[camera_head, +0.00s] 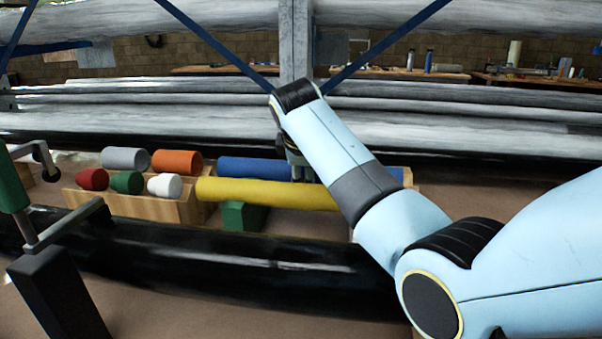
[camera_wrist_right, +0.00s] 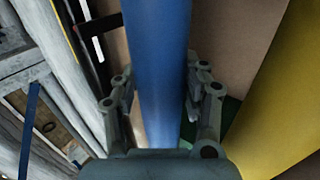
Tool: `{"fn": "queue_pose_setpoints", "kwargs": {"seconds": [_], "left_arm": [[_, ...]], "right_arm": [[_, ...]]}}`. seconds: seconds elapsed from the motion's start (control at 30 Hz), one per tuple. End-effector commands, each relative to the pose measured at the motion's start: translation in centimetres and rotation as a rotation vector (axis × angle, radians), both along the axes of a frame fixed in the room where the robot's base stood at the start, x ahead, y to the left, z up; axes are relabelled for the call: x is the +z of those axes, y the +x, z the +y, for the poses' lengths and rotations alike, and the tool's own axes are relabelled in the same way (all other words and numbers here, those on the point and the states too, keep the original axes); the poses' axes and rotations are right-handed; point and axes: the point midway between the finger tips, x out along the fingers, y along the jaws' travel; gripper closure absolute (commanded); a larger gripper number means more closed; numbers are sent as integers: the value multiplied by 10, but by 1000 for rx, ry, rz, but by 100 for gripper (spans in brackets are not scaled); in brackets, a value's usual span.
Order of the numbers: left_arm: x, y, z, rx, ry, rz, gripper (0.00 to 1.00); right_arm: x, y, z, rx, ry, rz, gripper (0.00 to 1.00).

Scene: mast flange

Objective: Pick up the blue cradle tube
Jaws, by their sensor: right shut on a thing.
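The blue cradle tube (camera_head: 255,168) lies lengthwise behind the yellow tube (camera_head: 270,194) in the head view. My right gripper (camera_head: 300,172) reaches down onto the blue tube from above, and my right arm hides part of it. In the right wrist view the blue tube (camera_wrist_right: 157,60) runs between the two fingers of my right gripper (camera_wrist_right: 160,105), which is shut on it. The yellow tube (camera_wrist_right: 285,110) lies beside it, apart from the fingers. I cannot tell whether the tube is clear of its support. My left gripper is not in view.
A wooden rack (camera_head: 130,203) at the left holds grey, orange, red, green and white pieces. A green block (camera_head: 243,217) is under the yellow tube. A black pipe (camera_head: 220,260) crosses in front. Large grey pipes (camera_head: 160,120) and a post (camera_head: 295,40) stand behind.

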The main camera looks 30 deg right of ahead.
Motion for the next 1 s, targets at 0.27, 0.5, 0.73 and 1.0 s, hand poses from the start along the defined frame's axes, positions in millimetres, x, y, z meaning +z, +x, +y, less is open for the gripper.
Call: {"fn": "queue_pose_setpoints", "kwargs": {"seconds": [0.27, 0.5, 0.73, 1.0], "left_arm": [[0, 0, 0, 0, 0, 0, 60], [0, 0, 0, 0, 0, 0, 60], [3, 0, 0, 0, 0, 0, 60], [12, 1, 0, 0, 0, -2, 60]], "right_arm": [[0, 0, 0, 1, 0, -1, 100], [2, 0, 0, 1, 0, -1, 100], [24, 1, 0, 1, 0, -5, 100], [64, -34, 7, 1, 1, -6, 100]]}}
